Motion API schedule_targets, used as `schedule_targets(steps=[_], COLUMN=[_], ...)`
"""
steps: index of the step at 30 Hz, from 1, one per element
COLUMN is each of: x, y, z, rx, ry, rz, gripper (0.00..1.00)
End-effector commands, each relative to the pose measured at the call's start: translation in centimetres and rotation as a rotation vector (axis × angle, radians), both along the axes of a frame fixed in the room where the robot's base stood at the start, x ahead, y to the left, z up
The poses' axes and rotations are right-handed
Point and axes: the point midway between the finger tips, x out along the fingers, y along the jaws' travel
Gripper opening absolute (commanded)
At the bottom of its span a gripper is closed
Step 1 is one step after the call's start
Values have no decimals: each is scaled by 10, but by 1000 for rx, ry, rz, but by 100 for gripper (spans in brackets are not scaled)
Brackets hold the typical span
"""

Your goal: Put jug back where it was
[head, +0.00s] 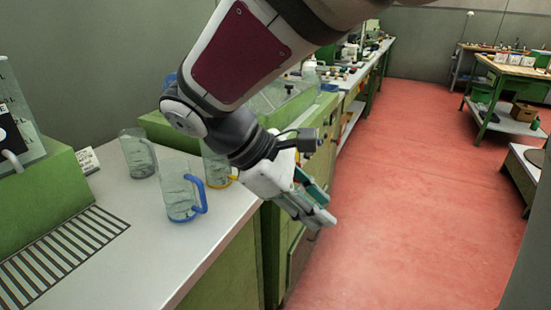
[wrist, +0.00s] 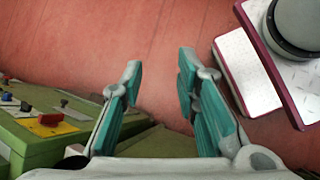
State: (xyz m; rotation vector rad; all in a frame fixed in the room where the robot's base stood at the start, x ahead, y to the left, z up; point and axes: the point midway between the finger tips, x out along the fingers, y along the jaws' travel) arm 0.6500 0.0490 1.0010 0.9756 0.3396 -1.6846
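Three clear jugs stand upright on the light counter (head: 225,212). The jug with a blue handle (head: 180,197) is nearest the front. A jug with a yellow handle (head: 214,168) is behind it to the right, partly hidden by my arm. A third jug (head: 137,155) with a greyish handle stands farther back to the left. My gripper (head: 320,207) is right of the jugs, past the counter's edge, over the red floor. In the wrist view, my gripper (wrist: 160,75) has its fingers spread with nothing between them. No jug shows in that view.
A slatted drain grid (head: 62,250) lies in the counter beside a green unit (head: 45,205) and a small sign (head: 87,160). Green cabinets line the counter's right side. A red knob on a yellow plate (wrist: 50,119) shows in the wrist view.

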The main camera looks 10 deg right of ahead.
Motion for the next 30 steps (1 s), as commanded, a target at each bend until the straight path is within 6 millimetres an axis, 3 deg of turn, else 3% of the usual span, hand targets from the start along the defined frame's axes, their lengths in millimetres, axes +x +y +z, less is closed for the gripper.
schedule_targets(steps=[1,6,15,21,30], x=[-15,-67,-148,-174,-180], y=[-17,-48,-61,-54,-51], z=[5,10,3,-6,-9], rx=[66,261,543,652,683], ry=[-34,-146,-394,-523,-563], rz=[-84,-344,-785,-976,-1033], gripper=[29,29,29,29,29])
